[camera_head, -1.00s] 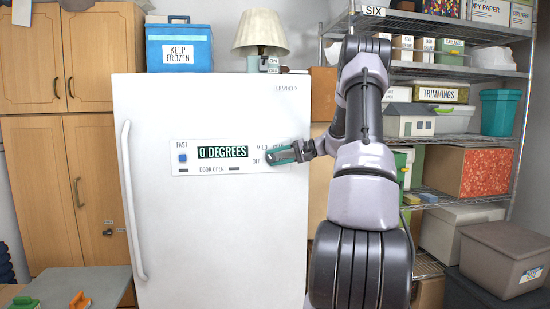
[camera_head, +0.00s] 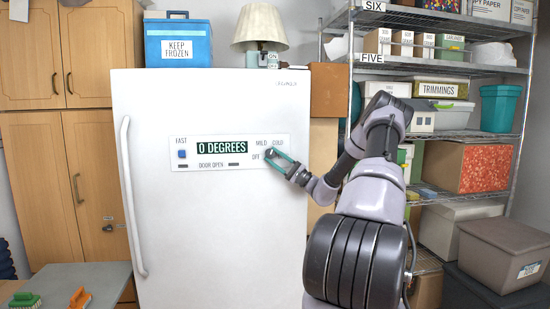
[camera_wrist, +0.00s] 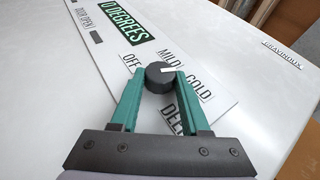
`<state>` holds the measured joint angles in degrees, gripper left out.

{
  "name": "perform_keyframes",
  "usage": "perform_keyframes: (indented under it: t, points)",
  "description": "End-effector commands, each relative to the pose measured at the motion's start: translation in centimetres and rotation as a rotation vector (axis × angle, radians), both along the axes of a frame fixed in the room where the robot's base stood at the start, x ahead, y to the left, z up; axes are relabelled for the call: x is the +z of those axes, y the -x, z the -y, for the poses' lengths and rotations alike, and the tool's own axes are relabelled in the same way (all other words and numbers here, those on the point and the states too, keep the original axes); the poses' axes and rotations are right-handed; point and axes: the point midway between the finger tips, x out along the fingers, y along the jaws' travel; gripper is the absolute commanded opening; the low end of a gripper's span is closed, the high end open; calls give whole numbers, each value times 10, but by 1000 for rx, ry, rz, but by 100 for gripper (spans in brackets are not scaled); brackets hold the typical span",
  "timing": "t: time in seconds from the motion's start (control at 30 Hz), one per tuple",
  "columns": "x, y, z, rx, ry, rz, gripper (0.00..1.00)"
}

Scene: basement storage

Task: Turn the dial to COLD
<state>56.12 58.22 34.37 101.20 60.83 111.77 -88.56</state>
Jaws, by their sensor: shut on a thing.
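The white freezer (camera_head: 210,230) has a control panel (camera_head: 228,152) with a display reading 0 DEGREES. The round dark dial (camera_wrist: 159,78) is at the panel's right side, with OFF, MILD and COLD printed around it. In the wrist view its white pointer mark aims between MILD (camera_wrist: 167,56) and COLD (camera_wrist: 197,81). My gripper (camera_wrist: 158,82) is shut on the dial, one green finger on each side. In the head view my gripper (camera_head: 277,158) reaches the dial from the lower right, and MILD and COLD show above it.
A blue KEEP FROZEN cooler (camera_head: 178,46) and a lamp (camera_head: 260,36) stand on the freezer. Metal shelves (camera_head: 440,72) with boxes are at the right. Lidded bins (camera_head: 503,255) stand at the lower right. A table (camera_head: 65,285) with brushes is at the lower left.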

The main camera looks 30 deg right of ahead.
Motion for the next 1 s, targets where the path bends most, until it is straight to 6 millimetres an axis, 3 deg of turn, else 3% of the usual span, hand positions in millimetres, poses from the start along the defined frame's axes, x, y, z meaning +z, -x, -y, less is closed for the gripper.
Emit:
perform_keyframes:
  t: [0.4, 1.0]
  points:
    - [-3, -1, -3, 1, -201, 57, 0]
    - [-3, -1, -4, 1, -231, 68, 0]
